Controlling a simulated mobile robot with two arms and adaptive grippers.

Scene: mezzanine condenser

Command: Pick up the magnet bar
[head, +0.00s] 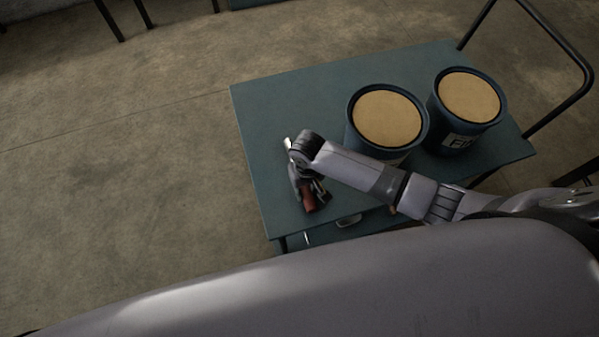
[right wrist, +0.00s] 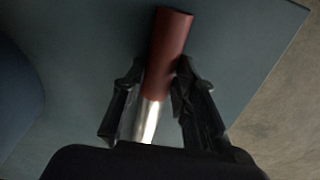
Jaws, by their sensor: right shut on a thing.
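The magnet bar, with a dark red grip (head: 309,201) and a bright metal length, is at the left part of the blue-green cart top (head: 262,112). In the right wrist view the red part of the bar (right wrist: 168,50) points away from me and the metal part lies nearer the palm. My right gripper (head: 310,190) is shut on the bar, with one finger on each side of it in the right wrist view (right wrist: 158,85). Whether the bar touches the cart top I cannot tell. My left gripper is not in view.
Two dark blue tubs with tan tops, the nearer one (head: 387,118) and the farther one (head: 469,97), stand right of the gripper. A dark push handle (head: 563,103) rises at the cart's right end. Small items at the front edge are partly hidden by my arm. The cart's left end is clear.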

